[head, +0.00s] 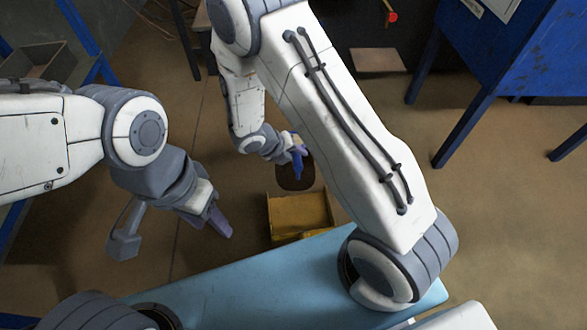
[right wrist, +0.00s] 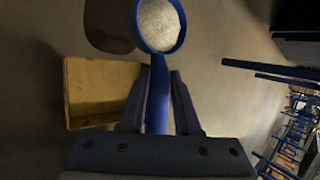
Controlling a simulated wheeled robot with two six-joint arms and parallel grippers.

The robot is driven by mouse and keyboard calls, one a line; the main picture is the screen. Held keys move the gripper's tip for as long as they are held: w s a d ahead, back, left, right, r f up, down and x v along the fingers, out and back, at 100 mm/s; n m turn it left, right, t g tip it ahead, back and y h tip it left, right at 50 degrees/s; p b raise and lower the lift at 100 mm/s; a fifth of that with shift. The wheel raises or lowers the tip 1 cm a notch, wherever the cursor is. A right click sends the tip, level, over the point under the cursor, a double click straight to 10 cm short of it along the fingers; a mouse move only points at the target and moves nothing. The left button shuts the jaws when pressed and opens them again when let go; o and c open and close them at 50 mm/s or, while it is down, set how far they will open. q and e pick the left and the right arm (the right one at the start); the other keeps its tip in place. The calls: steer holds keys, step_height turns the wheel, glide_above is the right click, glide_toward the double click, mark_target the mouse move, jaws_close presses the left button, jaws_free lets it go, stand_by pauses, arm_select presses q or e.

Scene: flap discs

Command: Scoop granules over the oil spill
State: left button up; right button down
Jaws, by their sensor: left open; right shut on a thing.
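My right gripper (head: 297,152) is shut on the handle of a blue scoop (right wrist: 158,92). The scoop's round bowl holds pale granules (right wrist: 160,24) in the right wrist view. In the head view the scoop (head: 298,168) is over or close to the dark oil spill (head: 291,184) on the floor; its height is hard to tell. In the right wrist view the spill (right wrist: 106,26) lies just left of the bowl. A yellow box (head: 300,236) stands beside the spill, nearer to me. My left gripper (head: 224,228) is open and empty, left of the box.
A light blue surface (head: 240,284) spans the front. A blue bench (head: 500,60) with legs stands at the upper right. A blue rack (head: 92,30) with a grey bin (head: 40,68) is at the upper left. The brown floor around the spill is mostly clear.

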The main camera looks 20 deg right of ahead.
steer(key=shift+w+a+f+n+t+b, duration=0.2)
steer(key=shift+a+f+n+t+b, duration=0.15)
steer(key=shift+f, duration=0.55)
step_height(320, 180, down, 6)
steer(key=d+m+y+p, duration=0.35)
steer(key=y+p, duration=0.25)
steer(key=y, duration=0.5)
arm_select(q)
step_height(320, 180, down, 9)
steer(key=b, duration=1.3)
arm_select(e)
steer(key=shift+a+r+n+h, duration=0.6)
steer(key=shift+r+h, duration=0.5)
steer(key=shift+h, duration=0.7)
steer(key=shift+a+r+n+h, duration=0.6)
steer(key=shift+r+h, duration=0.55)
steer(key=shift+h, duration=0.65)
steer(key=shift+a+r+n+h, duration=0.6)
steer(key=shift+r+h, duration=0.5)
steer(key=shift+h, duration=0.7)
